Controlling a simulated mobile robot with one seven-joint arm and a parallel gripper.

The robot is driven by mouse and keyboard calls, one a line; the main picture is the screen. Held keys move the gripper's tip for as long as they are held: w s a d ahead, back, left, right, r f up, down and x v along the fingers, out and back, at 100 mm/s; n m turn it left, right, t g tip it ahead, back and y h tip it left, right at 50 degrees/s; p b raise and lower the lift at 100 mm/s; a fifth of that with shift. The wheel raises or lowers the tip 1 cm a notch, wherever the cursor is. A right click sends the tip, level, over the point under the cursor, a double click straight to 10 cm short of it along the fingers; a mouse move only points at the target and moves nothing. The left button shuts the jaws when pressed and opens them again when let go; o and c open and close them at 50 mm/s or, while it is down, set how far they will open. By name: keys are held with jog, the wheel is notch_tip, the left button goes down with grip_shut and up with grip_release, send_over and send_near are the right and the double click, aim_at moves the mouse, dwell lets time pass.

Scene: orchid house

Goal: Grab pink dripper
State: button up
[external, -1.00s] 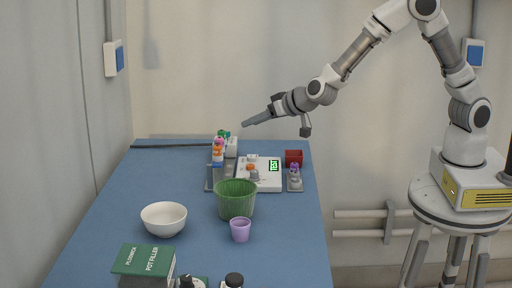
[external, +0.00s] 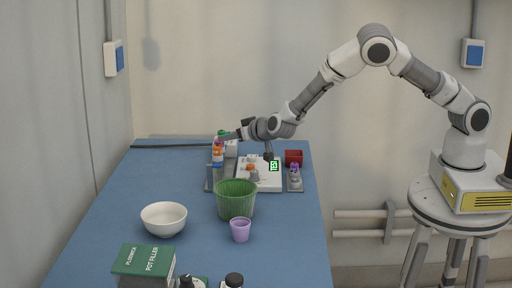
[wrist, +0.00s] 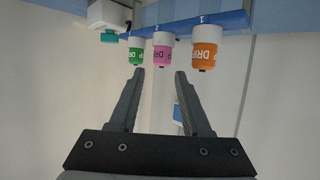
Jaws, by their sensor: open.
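The pink dripper (wrist: 163,55) hangs in a row in the wrist view, between a green dripper (wrist: 135,55) and an orange dripper (wrist: 203,55). Its white upper part meets a blue rack (wrist: 186,24). My gripper (wrist: 161,74) is open, and its two fingers point at the pink dripper, with the dripper just beyond the tips and nothing between them. In the external view my gripper (external: 233,135) is beside the coloured drippers at the back of the table, and partly overlaps them. The pink dripper is hard to make out there.
A white device with a green display (external: 274,166) stands right of the rack. A green pot (external: 236,200), a purple cup (external: 240,230) and a white bowl (external: 164,218) stand nearer the front. A red box (external: 293,157) is at the back right. The table's left side is mostly clear.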

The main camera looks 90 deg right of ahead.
jog(key=shift+f+x, duration=0.2)
jog(key=shift+x, duration=2.8)
jog(key=shift+a, duration=0.15)
jog(key=shift+c, duration=0.3)
grip_shut()
